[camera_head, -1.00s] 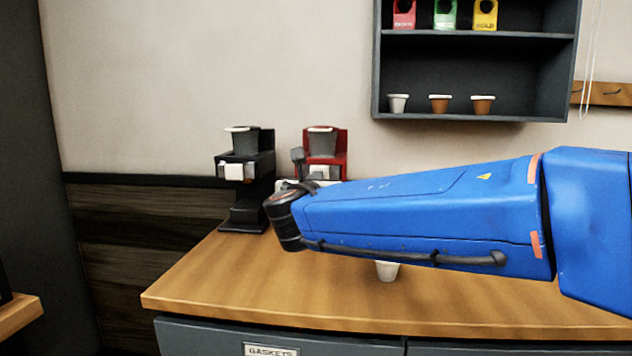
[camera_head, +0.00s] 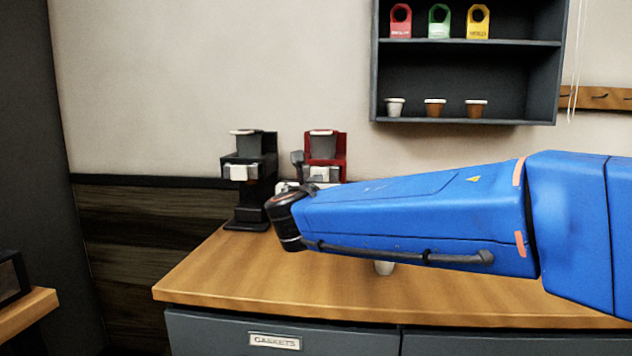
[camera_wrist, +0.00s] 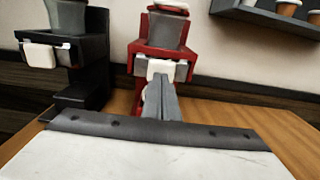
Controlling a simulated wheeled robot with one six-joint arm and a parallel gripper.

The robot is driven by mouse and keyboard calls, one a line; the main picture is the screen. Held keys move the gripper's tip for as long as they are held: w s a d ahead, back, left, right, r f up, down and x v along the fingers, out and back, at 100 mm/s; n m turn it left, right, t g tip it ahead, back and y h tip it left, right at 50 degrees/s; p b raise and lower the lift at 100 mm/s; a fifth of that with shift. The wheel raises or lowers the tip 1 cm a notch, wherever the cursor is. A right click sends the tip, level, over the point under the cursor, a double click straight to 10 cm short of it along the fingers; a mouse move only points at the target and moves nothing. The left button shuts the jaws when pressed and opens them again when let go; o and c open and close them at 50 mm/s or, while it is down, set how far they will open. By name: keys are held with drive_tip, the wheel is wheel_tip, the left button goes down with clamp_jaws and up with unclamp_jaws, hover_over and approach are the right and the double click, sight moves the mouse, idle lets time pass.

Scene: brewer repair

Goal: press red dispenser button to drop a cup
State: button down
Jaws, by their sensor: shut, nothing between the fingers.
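A red machine (camera_head: 325,147) with a grey hopper stands at the back of the wooden counter; its lower part is hidden behind my arm in the head view. It fills the middle of the wrist view (camera_wrist: 162,62), with a white block on its front. My gripper (camera_wrist: 160,82) is shut and empty, its fingers pointing at the red machine's front; I cannot tell whether they touch it. In the head view the fingers are not clearly visible. I cannot make out a red button.
A black machine (camera_head: 243,170) stands left of the red one. A dark wall shelf (camera_head: 468,42) holds red, green and yellow tags and several small cups. The wooden counter (camera_head: 215,272) is clear at its front left. A drawer labelled GASKETS (camera_head: 274,341) is below.

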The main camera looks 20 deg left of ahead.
drive_tip(key=v, duration=0.9)
drive_tip(key=shift+s, duration=0.2)
idle(0.7)
